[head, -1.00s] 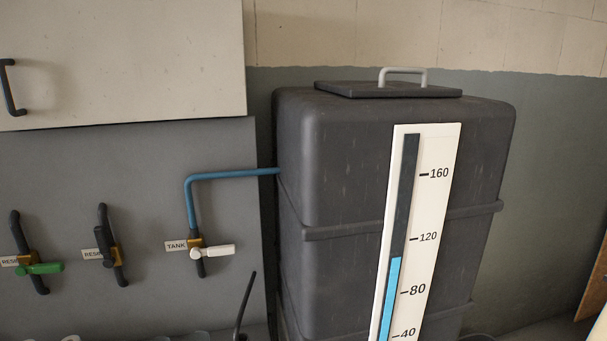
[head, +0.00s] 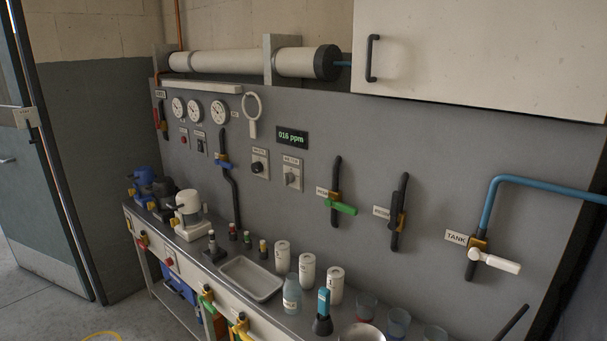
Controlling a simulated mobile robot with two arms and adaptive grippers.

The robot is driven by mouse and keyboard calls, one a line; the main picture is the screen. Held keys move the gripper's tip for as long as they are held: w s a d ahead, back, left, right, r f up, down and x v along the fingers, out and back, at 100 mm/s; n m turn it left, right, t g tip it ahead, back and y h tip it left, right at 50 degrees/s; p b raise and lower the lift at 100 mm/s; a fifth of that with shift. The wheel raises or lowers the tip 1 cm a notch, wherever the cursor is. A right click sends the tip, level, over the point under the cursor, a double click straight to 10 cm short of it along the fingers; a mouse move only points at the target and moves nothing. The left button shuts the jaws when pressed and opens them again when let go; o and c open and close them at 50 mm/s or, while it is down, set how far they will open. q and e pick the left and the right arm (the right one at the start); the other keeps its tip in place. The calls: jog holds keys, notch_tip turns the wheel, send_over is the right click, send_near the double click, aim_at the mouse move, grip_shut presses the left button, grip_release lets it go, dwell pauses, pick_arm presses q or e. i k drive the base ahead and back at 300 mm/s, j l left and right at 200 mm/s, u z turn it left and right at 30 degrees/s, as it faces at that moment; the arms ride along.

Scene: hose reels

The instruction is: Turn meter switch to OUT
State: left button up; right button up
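The likely meter switch is a light square plate with a grey knob (head: 292,176), in the head view on the grey wall panel (head: 330,115). It sits just below the display (head: 292,138), which reads 016 ppm in green. The small label above the knob is too blurred to read surely, and I cannot tell which way the knob points. Left of it is a similar plate with a dark round knob (head: 259,167). Neither of my grippers is in view.
Valves with green (head: 342,208) and white (head: 497,262) handles are on the panel's right. Below, the bench holds a tray (head: 251,279), white canisters (head: 307,271), a bottle (head: 292,296) and several cups. A white cabinet (head: 480,55) overhangs the upper right. A door (head: 45,150) is at left.

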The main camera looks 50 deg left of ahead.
aim_at(290, 177)
jog(key=u, duration=1.75)
